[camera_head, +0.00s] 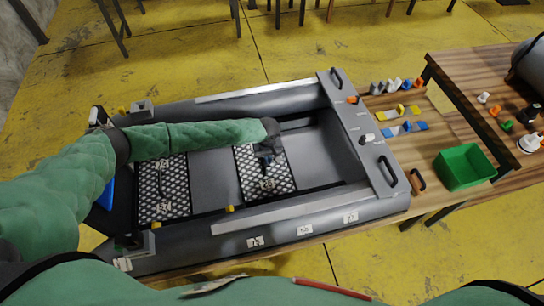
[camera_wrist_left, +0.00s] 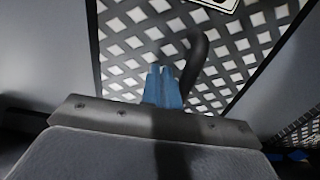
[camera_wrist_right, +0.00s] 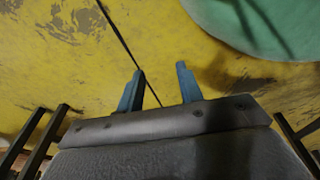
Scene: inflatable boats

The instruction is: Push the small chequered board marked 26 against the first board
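The small chequered board (camera_head: 282,178) lies across the inside of the grey boat, near its middle. Its label (camera_head: 267,184) is too small to read surely. The first board (camera_head: 176,187), also chequered, lies further left in the boat, with a bare gap between them. My left gripper (camera_head: 268,156) is over the small board. In the left wrist view the left fingers (camera_wrist_left: 163,88) are together, right beside the board's dark curved handle (camera_wrist_left: 196,62); I cannot tell whether they touch it. My right gripper (camera_wrist_right: 158,88) is open and empty above the yellow floor.
The grey boat (camera_head: 290,213) rests on a wooden table, with raised side tubes around the boards. A green bin (camera_head: 463,167) and small coloured parts (camera_head: 400,111) are on the right. My left arm crosses above the first board. The boat floor (camera_head: 212,172) between the boards is clear.

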